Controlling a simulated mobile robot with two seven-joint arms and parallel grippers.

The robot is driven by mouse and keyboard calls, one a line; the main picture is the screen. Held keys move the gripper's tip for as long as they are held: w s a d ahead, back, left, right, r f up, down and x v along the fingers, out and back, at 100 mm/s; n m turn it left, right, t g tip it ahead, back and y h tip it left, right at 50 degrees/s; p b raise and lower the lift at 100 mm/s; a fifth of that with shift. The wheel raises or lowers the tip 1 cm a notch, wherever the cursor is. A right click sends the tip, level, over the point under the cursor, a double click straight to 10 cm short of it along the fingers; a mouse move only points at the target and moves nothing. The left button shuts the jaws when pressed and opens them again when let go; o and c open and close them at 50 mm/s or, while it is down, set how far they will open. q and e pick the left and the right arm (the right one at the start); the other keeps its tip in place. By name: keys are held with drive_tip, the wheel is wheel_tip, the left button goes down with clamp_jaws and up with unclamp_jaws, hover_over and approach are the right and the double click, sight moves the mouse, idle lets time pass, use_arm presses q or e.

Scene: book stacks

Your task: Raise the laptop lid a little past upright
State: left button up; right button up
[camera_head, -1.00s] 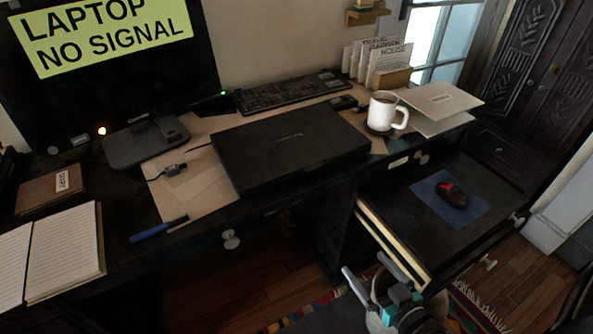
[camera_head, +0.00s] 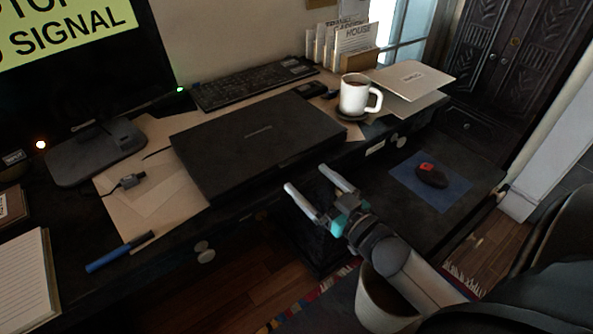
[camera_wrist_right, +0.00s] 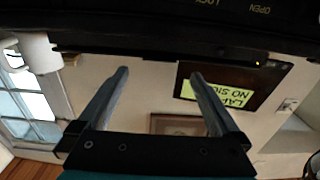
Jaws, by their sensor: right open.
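The closed black laptop (camera_head: 258,140) lies flat on the desk, its lid down. My right gripper (camera_head: 307,178) is open and empty, its two pale fingers pointing at the laptop's near edge from the front. A gap seems to remain between the fingertips and the laptop. In the right wrist view the spread fingers (camera_wrist_right: 161,72) have nothing between them. A dark edge crosses above them there, with LOCK and OPEN labels; I cannot tell whether it is laptop or desk. My left gripper is out of view.
A keyboard (camera_head: 250,86) lies behind, a monitor stand (camera_head: 95,150) to the left. A mouse (camera_head: 431,175) sits on a lower surface at right.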

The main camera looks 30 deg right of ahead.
sight(291, 164)
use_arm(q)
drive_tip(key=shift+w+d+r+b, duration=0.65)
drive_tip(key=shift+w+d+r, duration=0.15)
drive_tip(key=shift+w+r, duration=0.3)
use_arm(e)
drive_tip(key=shift+w+a, duration=0.15)
drive_tip(key=shift+w, duration=1.25)
drive_tip(key=shift+w+a, duration=0.1)
drive_tip(key=shift+w, duration=1.3)
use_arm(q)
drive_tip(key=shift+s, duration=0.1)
use_arm(e)
drive_tip(key=shift+c, duration=0.2)
clamp_jaws()
